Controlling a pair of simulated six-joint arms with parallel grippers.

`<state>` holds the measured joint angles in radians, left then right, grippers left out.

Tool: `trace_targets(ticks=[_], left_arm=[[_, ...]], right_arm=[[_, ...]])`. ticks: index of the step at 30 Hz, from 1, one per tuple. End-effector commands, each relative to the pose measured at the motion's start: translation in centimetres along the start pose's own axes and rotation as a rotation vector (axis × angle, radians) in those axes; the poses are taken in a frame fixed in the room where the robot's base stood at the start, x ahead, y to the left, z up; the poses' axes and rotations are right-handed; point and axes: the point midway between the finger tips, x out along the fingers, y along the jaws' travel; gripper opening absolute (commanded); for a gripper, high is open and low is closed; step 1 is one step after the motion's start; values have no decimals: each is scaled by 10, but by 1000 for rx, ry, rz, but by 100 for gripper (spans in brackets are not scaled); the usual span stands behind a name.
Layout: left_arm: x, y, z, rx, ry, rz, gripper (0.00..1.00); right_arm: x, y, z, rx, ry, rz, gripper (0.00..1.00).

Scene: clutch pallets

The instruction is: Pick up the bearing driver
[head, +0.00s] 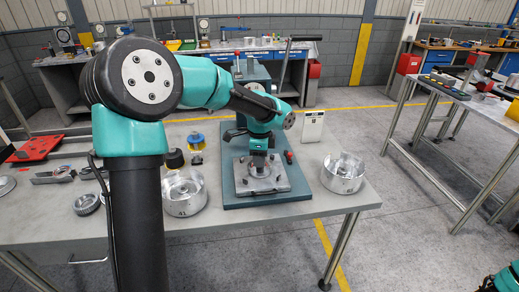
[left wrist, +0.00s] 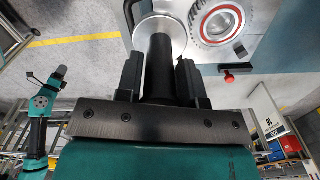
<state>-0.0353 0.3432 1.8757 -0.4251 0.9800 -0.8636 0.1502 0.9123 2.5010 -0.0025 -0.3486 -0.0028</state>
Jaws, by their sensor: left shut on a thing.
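My left gripper (head: 259,156) is over the metal plate of the blue-green fixture (head: 235,196) in the middle of the table, pointing down. In the left wrist view, my left gripper (left wrist: 160,62) is shut on the dark cylindrical handle of the bearing driver (left wrist: 160,78), with one finger on each side. A pale round metal disc (left wrist: 148,30) shows beyond the handle; I cannot tell whether it belongs to the driver. In the head view, the driver is mostly hidden or too small to make out. My right gripper is in neither view.
Metal housings stand left (head: 184,192) and right (head: 343,174) of the fixture. A white sign (head: 312,126) stands behind it. A blue-and-yellow item (head: 196,146) and a red tray (head: 37,147) are at left. A gear with a red ring (left wrist: 218,22) shows in the wrist view.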

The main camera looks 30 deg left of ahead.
Motion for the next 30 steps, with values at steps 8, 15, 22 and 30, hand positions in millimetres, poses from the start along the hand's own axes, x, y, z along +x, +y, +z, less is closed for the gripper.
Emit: trace_targets(ticks=[8, 15, 22, 30], left_arm=[[-6, 52, -7, 3, 1, -3, 0], [-7, 67, -9, 1, 1, -3, 0], [-7, 68, -9, 1, 1, -2, 0], [-7, 68, -9, 1, 1, -2, 0]], right_arm=[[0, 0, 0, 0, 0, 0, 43], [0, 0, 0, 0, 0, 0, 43], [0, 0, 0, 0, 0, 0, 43], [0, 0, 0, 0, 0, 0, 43]])
